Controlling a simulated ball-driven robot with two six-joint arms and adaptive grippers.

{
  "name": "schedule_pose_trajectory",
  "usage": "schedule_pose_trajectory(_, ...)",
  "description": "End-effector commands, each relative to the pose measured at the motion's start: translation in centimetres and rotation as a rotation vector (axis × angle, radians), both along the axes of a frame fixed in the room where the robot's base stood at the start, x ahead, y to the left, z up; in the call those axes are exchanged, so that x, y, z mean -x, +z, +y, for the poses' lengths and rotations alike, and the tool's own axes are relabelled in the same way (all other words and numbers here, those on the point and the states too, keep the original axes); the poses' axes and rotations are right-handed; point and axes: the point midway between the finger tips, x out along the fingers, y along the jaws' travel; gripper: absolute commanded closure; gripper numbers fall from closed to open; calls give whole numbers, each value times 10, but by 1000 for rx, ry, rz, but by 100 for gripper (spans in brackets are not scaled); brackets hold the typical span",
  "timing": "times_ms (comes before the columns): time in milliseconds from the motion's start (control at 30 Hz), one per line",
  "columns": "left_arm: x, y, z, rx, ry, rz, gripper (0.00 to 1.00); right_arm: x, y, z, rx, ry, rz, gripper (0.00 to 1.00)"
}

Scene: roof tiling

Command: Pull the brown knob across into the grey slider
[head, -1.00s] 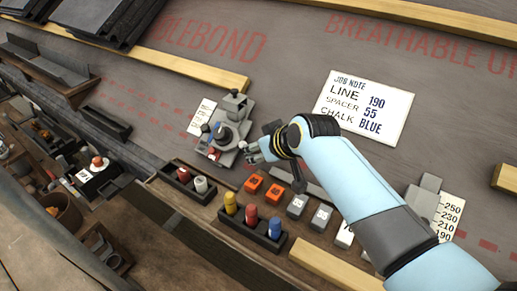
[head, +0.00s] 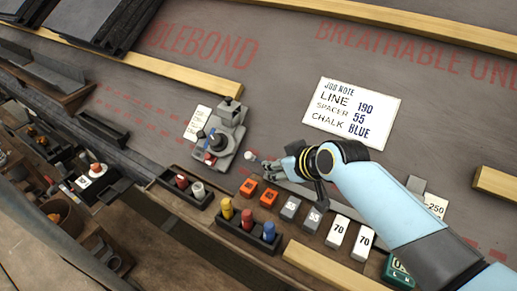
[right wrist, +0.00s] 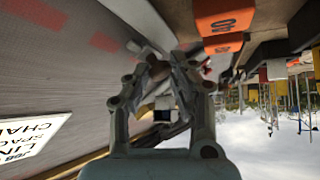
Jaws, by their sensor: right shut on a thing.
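My right gripper (head: 270,170) reaches in from the right, low over the deck beside the row of blocks. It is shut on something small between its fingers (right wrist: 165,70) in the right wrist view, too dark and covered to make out. I cannot pick out a brown knob for sure. A small pale round knob (head: 250,156) sits just left of the fingertips, apart from the grey machine. My left gripper is not in view.
A grey machine with a dark dial (head: 220,138) stands left of the gripper. Orange blocks (head: 248,187), grey blocks and white "70" blocks (head: 338,231) line the front edge. A tray (head: 242,235) holds yellow, red and blue bottles. The job note (head: 352,113) lies behind.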

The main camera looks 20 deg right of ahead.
Motion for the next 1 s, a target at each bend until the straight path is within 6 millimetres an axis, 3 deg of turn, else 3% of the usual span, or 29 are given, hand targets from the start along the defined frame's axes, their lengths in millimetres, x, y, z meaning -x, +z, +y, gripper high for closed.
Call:
schedule_pose_trajectory(33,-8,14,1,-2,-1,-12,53,15,5,-11,3,1,7,100)
schedule_pose_trajectory(200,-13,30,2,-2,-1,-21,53,60,3,-46,3,1,7,100)
schedule_pose_trajectory(500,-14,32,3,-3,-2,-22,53,128,-2,-97,2,3,8,100)
schedule_pose_trajectory(733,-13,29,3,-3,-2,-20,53,157,-2,-120,0,2,6,100)
schedule_pose_trajectory(1000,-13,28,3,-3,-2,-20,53,167,-1,-128,-3,0,4,100)
